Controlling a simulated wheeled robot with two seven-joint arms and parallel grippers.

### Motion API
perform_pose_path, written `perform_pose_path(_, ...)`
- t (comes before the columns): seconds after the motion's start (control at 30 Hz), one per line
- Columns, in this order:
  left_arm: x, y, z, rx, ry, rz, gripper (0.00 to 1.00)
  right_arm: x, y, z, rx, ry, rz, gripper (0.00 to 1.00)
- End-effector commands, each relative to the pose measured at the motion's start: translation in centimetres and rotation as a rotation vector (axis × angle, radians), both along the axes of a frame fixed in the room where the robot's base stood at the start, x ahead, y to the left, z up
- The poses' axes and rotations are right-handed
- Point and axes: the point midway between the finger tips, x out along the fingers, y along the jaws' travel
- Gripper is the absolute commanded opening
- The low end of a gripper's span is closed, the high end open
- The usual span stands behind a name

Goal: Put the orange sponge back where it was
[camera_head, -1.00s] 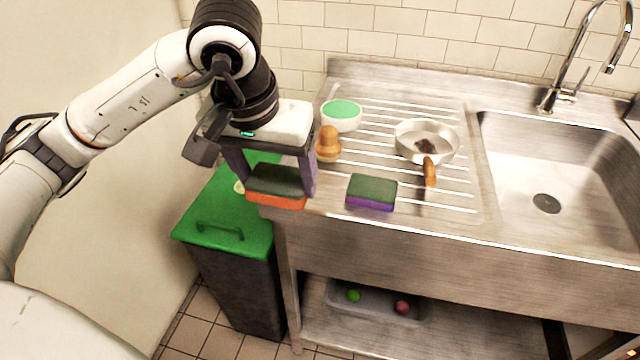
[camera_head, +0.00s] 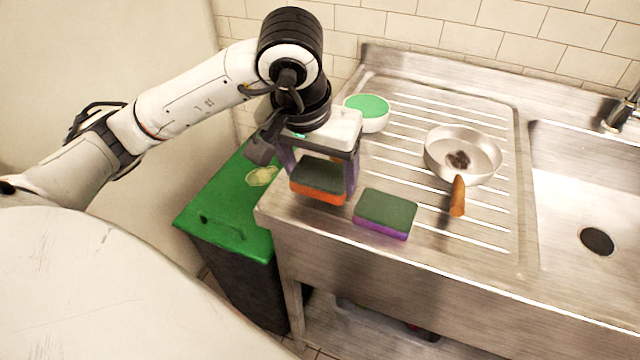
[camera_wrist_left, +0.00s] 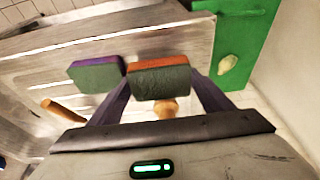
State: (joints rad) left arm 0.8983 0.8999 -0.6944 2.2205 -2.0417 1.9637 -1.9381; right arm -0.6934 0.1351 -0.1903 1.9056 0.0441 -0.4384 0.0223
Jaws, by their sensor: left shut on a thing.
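The orange sponge (camera_head: 318,196), with a dark green scouring top, is held between the fingers of my left gripper (camera_head: 322,178). It is over the left end of the steel drainboard; I cannot tell whether it touches the surface. In the left wrist view the sponge (camera_wrist_left: 160,80) sits between the two fingers of the gripper (camera_wrist_left: 160,88). A purple sponge (camera_head: 385,214) with a dark green top lies on the drainboard just right of it, apart from it. My right gripper is in no view.
A white bowl with green inside (camera_head: 367,112) and a pan (camera_head: 462,152) with a brown handle stand on the drainboard (camera_head: 400,165). The sink (camera_head: 580,200) is at right. A green-lidded bin (camera_head: 225,205) stands at left with a pale object (camera_head: 262,176) on its lid.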

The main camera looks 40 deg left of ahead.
Motion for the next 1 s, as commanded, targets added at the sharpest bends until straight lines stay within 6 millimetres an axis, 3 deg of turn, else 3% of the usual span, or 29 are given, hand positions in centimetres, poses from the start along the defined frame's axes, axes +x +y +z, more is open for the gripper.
perform_pose_path(0.2,-0.1,0.0,-3.1,0.001,0.004,-0.001,0.55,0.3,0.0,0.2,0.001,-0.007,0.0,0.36)
perform_pose_path(0.6,0.0,0.0,-3.8,0.002,0.002,-0.001,0.55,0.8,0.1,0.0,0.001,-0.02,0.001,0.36)
perform_pose_path(0.63,-0.1,0.0,-3.6,0.001,0.001,-0.002,0.76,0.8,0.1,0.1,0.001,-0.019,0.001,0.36)
perform_pose_path(0.67,-0.1,0.0,-3.5,0.001,0.001,-0.002,0.81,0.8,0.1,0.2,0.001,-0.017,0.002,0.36)
perform_pose_path(1.0,0.0,0.0,-3.2,0.001,0.001,-0.001,0.81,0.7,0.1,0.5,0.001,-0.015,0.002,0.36)
